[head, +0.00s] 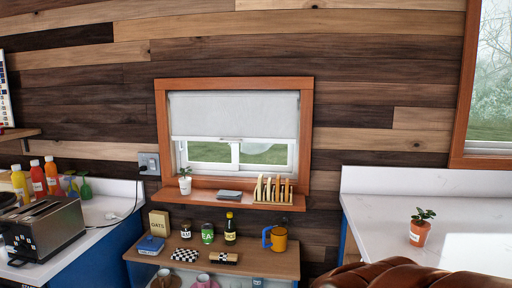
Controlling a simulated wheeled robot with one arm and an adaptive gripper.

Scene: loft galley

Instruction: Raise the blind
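The blind (233,115) is a pale grey-white roller sheet inside a wooden-framed window on the plank wall. Below the bar, white window sashes (235,154) and greenery outside show. My gripper is not in view.
A wooden sill shelf (221,199) under the window holds a small potted plant (185,181), a grey flat item and a rack (273,189). Counters stand left and right; a brown tufted seat (400,275) is in front.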

